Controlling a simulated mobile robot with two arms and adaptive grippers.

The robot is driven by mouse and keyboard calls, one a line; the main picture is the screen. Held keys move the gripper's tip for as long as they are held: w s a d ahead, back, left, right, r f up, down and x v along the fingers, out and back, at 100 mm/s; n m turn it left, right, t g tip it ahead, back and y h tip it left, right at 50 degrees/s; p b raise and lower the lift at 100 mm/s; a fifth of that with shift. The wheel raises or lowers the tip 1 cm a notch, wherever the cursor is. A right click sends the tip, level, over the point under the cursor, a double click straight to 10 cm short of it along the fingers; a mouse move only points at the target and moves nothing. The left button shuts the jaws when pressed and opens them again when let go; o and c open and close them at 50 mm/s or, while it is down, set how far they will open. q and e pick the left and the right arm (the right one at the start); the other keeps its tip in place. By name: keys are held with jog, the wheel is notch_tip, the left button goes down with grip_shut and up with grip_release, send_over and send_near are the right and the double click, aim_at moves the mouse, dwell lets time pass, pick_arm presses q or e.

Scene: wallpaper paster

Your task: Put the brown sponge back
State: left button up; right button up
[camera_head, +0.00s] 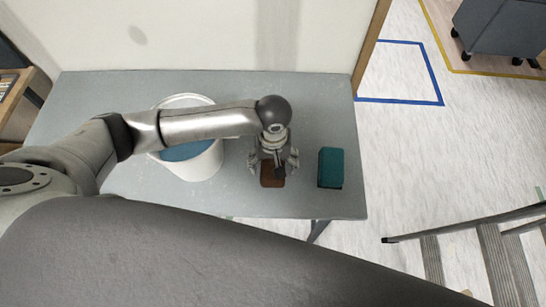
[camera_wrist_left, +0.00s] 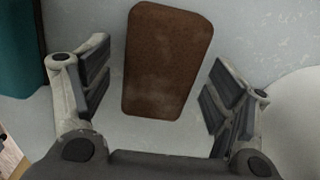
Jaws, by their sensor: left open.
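The brown sponge (camera_head: 272,178) lies on the grey table (camera_head: 90,100), between the white bucket and the teal block. In the left wrist view the sponge (camera_wrist_left: 165,62) lies between and ahead of my open fingers, with a gap on each side. My left gripper (camera_head: 273,168) is directly over the sponge in the head view and hides part of it; it also shows in the left wrist view (camera_wrist_left: 155,105), open and empty. My right gripper is not in view.
A white bucket (camera_head: 203,170) with blue contents stands left of the sponge, partly behind my left arm. A teal block (camera_head: 330,168) lies to the right. The wall (camera_head: 200,35) is behind the table. A stepladder (camera_head: 490,250) stands on the floor at the lower right.

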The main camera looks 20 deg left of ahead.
aim_at(273, 165)
pick_arm(q)
jog(key=shift+f+b, duration=0.2)
jog(key=shift+b, duration=0.9)
notch_tip(273, 165, up, 16)
jog(key=shift+p, duration=0.4)
